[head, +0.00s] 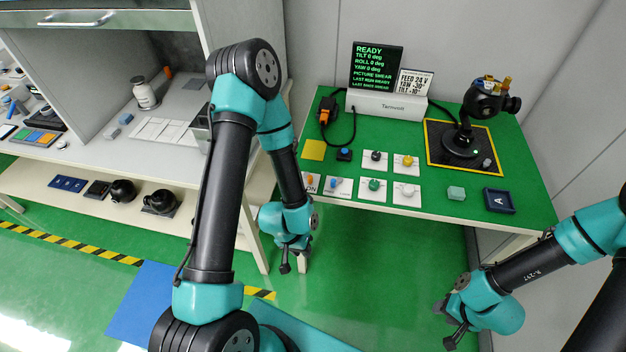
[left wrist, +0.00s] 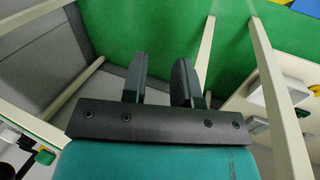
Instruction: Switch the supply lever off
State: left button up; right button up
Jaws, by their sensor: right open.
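A white plate (head: 307,190) with letters that look like "ON" lies at the green bench's front left corner, partly hidden by my left arm. A small orange-topped lever (head: 310,179) stands on it, and I take it for the supply lever; its exact position is too small to tell. My left gripper (head: 289,264) hangs below the bench's front edge, left of the plate and apart from it. In the left wrist view its two dark fingers (left wrist: 160,85) are spread with nothing between them. My right gripper (head: 449,333) is open and empty, low in front of the bench.
White plates with a blue switch (head: 335,183), green knob (head: 374,184), white knob (head: 406,190), black knob (head: 376,156) and yellow knob (head: 406,161) sit close by. A black gimbal (head: 462,143) stands back right. The screen (head: 376,67) reads READY. A blue tray (head: 499,200) lies right.

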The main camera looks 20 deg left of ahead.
pick_arm(q)
jog(key=shift+w+d+r+m+g, duration=0.2)
jog(key=shift+w+d+m+g, duration=0.1)
jog(key=shift+w+d+m, duration=0.15)
jog(key=c, duration=0.3)
jog(key=w+d+r+m+g, duration=0.1)
jog(key=m, duration=0.1)
jog(key=w+d+r+m+g, duration=0.1)
jog(key=m, duration=0.1)
jog(key=shift+d+r+g, duration=0.1)
jog(key=shift+d+g, duration=0.05)
jog(key=shift+g, duration=0.25)
grip_shut()
jog(key=w+r+m+y, duration=0.3)
jog(key=w+r+m+g+y, duration=0.1)
jog(key=w+r+m+y, duration=0.2)
jog(key=r, duration=0.1)
jog(key=w+r+m+y, duration=0.3)
jog(key=w, duration=0.1)
jog(key=shift+a+r, duration=0.35)
jog(key=shift+a, duration=0.05)
jog(key=w+d+r+m+t+y, duration=0.2)
jog(key=w+r+m+y, duration=0.1)
jog(key=w+r, duration=0.4)
jog(key=shift+d+r+m+y, duration=0.2)
jog(key=shift+m+y, duration=0.15)
jog(key=shift+y, duration=0.25)
jog(key=shift+w, duration=0.1)
